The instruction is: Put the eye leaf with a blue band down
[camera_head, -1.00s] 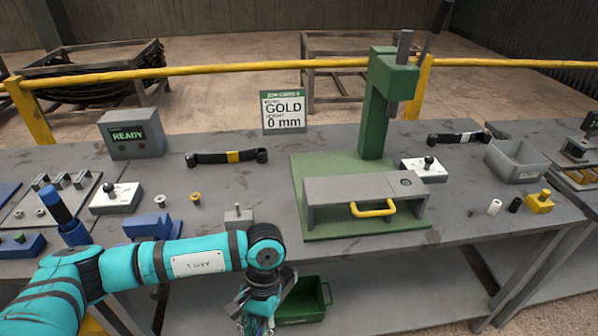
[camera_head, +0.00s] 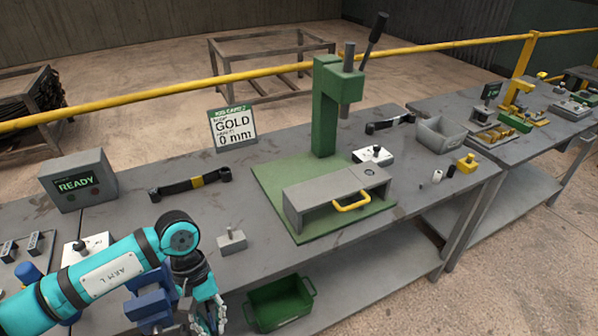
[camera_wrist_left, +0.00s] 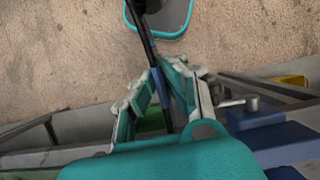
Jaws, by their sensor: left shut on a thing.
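My left gripper (camera_head: 203,302) hangs at the front edge of the bench in the head view. In the left wrist view my left gripper (camera_wrist_left: 165,85) is shut on a dark, narrow leaf with a blue band (camera_wrist_left: 161,92), the band lying between the fingers. The leaf runs up and out of that picture; its lower end is hidden by the gripper. In the head view I cannot make out the held leaf. An eye leaf with a yellow band (camera_head: 197,181) and one with a white band (camera_head: 391,122) lie on the bench. My right gripper is not in view.
A green press (camera_head: 327,115) with a grey guard stands mid-bench, left of a grey bin (camera_head: 440,134). The READY box (camera_head: 77,181) and the GOLD 0 mm card (camera_head: 232,130) stand behind. A green crate (camera_head: 279,304) is below the front edge. Bare bench surrounds the yellow-banded leaf.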

